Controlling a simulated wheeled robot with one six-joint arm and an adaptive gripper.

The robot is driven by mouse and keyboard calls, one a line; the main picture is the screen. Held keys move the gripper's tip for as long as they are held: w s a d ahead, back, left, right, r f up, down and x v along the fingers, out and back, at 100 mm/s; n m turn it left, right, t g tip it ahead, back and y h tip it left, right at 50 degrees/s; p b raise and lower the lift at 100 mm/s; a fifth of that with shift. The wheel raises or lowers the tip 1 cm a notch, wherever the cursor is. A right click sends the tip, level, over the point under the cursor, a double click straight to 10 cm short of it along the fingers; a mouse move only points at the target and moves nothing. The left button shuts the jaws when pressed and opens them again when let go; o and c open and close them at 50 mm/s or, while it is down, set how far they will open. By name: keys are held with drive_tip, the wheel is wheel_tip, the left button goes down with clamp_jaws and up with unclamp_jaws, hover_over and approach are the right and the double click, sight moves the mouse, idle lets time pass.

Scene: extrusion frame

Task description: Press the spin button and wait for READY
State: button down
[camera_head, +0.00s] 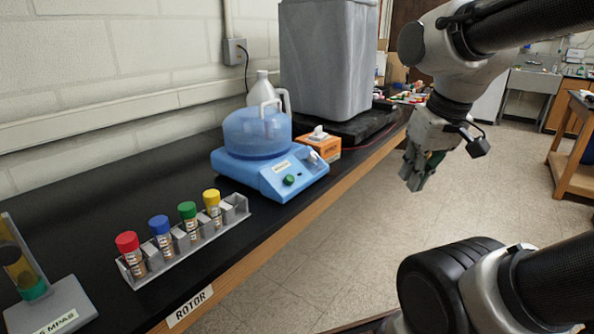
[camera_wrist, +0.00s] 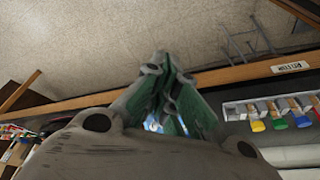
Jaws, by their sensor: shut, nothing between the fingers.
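A blue centrifuge (camera_head: 262,184) stands on the black bench with a domed translucent blue lid (camera_head: 256,134) that looks closed. A green round button (camera_head: 289,180) is on its front panel, with a pale label (camera_head: 281,166) near it and a grey knob or switch (camera_head: 313,157) to the right. I cannot read READY anywhere. My gripper (camera_head: 416,184) is shut and empty, over the floor to the right of the bench edge, apart from the centrifuge. In the wrist view my gripper's green-padded fingers (camera_wrist: 168,118) hide most of the centrifuge behind them.
A grey rack (camera_head: 190,247) holds several tubes with red, blue, green and yellow caps at the bench front, near a ROTOR label (camera_head: 190,306). An orange tissue box (camera_head: 322,146), a white jug (camera_head: 263,86) and a large grey container (camera_head: 326,62) stand by the centrifuge. Another stand (camera_head: 50,308) is lower left.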

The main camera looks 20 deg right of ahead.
drive_tip(key=w+a+r+m+y, duration=0.1)
drive_tip(key=w+a+m, duration=0.3)
drive_tip(key=w, duration=0.7)
drive_tip(key=w+a+m+t+y, duration=0.1)
drive_tip(key=w+a+m+y, duration=0.2)
drive_tip(key=w, duration=0.8)
drive_tip(key=shift+w+a+r+m+y, duration=0.15)
drive_tip(key=shift+a+r+m+y, duration=0.25)
drive_tip(key=shift+a+m, duration=0.45)
hover_over(298, 186)
wheel_tip(298, 186, down, 12)
drive_tip(key=shift+r, duration=0.1)
